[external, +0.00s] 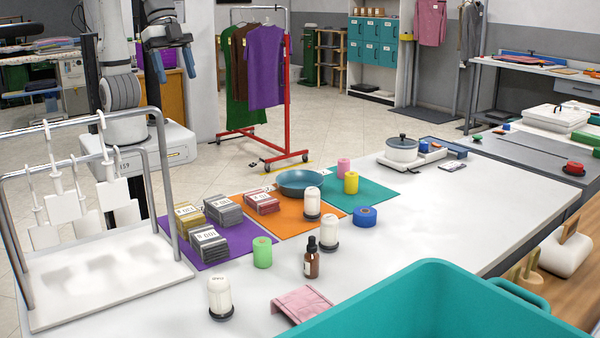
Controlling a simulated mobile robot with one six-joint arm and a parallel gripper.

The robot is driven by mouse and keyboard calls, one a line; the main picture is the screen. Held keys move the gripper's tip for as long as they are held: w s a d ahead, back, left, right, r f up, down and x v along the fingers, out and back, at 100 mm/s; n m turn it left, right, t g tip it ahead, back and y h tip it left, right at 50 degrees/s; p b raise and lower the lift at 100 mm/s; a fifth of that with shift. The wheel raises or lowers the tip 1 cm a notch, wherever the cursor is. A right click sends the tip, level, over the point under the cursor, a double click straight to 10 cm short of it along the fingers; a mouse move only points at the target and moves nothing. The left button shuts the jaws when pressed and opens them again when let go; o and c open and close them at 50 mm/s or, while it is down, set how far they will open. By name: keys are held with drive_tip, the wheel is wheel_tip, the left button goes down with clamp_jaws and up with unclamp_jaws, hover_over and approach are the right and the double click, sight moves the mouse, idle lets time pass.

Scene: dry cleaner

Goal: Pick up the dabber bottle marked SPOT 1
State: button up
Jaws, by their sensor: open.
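Three white dabber bottles with dark bases stand on the white table. One bottle (220,295) is at the front, left of the pink cloth. Another bottle (329,231) stands beside a brown dropper bottle. The third bottle (312,203) is on the orange mat's right part, in front of the blue pan. Their lettering is too small to read, so I cannot tell which is SPOT 1. My gripper (176,76) is open and empty, with blue fingers pointing down. It is high at the upper left, beyond the table and far from all three bottles.
Stacked labelled packets (208,244) cover much of the purple mat (240,255). A metal rack (160,160) with hanging white tags stands at the left. A green roll (262,252) and dropper bottle (311,262) stand among the bottles. A teal bin (430,300) fills the front right.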

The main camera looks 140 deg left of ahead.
drive_tip(key=w+a+f+n+b, duration=0.1)
drive_tip(key=w+a+f, duration=0.2)
drive_tip(key=w, duration=0.3)
drive_tip(key=w+a+f+b, duration=0.2)
drive_tip(key=w+a+f, duration=0.1)
drive_tip(key=w, duration=0.2)
drive_tip(key=n+y+b, duration=0.2)
drive_tip(key=n+b, duration=0.1)
drive_tip(key=b, duration=0.2)
approach(337, 243)
drive_tip(key=shift+g, duration=0.3)
drive_tip(key=shift+p+x, duration=0.9)
drive_tip(key=shift+x, duration=2.4)
drive_tip(key=shift+a, duration=0.1)
drive_tip(key=shift+c, duration=0.2)
drive_tip(key=shift+r, duration=0.1)
drive_tip(key=c, duration=1.1)
